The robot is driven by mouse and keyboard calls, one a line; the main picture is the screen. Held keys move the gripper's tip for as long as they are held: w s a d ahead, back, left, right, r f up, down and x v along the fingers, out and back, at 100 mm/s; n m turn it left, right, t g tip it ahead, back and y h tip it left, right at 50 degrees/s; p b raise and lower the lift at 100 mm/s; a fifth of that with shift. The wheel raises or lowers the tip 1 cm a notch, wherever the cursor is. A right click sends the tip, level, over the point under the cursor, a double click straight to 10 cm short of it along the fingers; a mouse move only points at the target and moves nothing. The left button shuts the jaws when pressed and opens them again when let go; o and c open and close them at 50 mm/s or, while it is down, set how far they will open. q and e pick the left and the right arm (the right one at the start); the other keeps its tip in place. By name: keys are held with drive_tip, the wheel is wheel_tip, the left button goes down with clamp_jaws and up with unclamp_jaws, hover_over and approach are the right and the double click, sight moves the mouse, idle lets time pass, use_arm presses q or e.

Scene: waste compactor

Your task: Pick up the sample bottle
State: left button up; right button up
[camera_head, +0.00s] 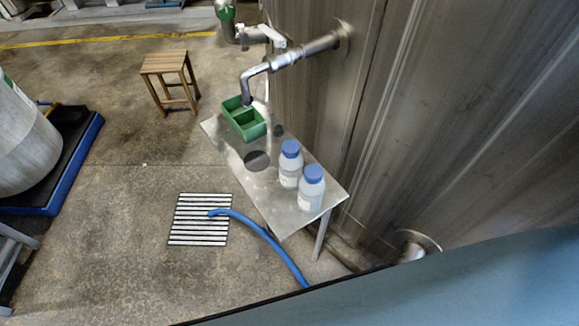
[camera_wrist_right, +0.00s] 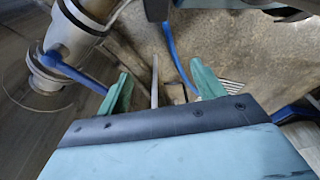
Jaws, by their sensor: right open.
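Two white sample bottles with blue caps stand upright on a metal side table (camera_head: 275,200). One bottle (camera_head: 290,165) is a little farther back, and the other bottle (camera_head: 311,190) is closer to the table's near right corner. My right gripper (camera_wrist_right: 160,85) shows two green fingers spread apart with nothing between them. Neither bottle can be made out in the right wrist view. Neither gripper shows in the head view; a blue-grey surface fills its lower right corner.
A green divided tray (camera_head: 244,120) sits at the table's far end under a metal tap pipe (camera_head: 290,58). A tall metal tank wall (camera_head: 400,120) borders the table's right side. A blue hose (camera_head: 262,235) runs from the floor grate (camera_head: 198,232). A wooden stool (camera_head: 168,78) stands behind.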

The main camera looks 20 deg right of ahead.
drive_tip(key=w+r, duration=0.4)
drive_tip(key=n+t+y+b, duration=0.1)
drive_tip(key=t+y+b, duration=0.15)
drive_tip(key=t, duration=0.75)
approach(293, 148)
drive_tip(key=shift+s+d+r+y, duration=0.15)
drive_tip(key=shift+s+d+y, duration=0.1)
drive_tip(key=shift+s+d, duration=0.25)
drive_tip(key=shift+s+d+r+y, duration=0.15)
drive_tip(key=shift+s+d+y, duration=0.05)
drive_tip(key=shift+s+d, duration=0.3)
drive_tip(key=shift+w+r, duration=0.2)
drive_tip(key=shift+w, duration=0.1)
drive_tip(key=x, duration=0.7)
drive_tip(key=shift+w+a+f+b, duration=0.1)
drive_tip(key=shift+w+a+b, duration=0.1)
drive_tip(key=shift+a+b, duration=0.1)
drive_tip(key=shift+a+b+x, duration=0.15)
drive_tip(key=shift+b+x, duration=0.05)
drive_tip(key=shift+x, duration=1.2)
drive_tip(key=shift+a+b+x, duration=0.1)
drive_tip(key=shift+b+x, duration=0.1)
drive_tip(key=shift+x, duration=1.15)
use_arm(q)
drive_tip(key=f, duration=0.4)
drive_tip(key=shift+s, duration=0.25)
use_arm(e)
drive_tip(key=shift+s+f, duration=0.1)
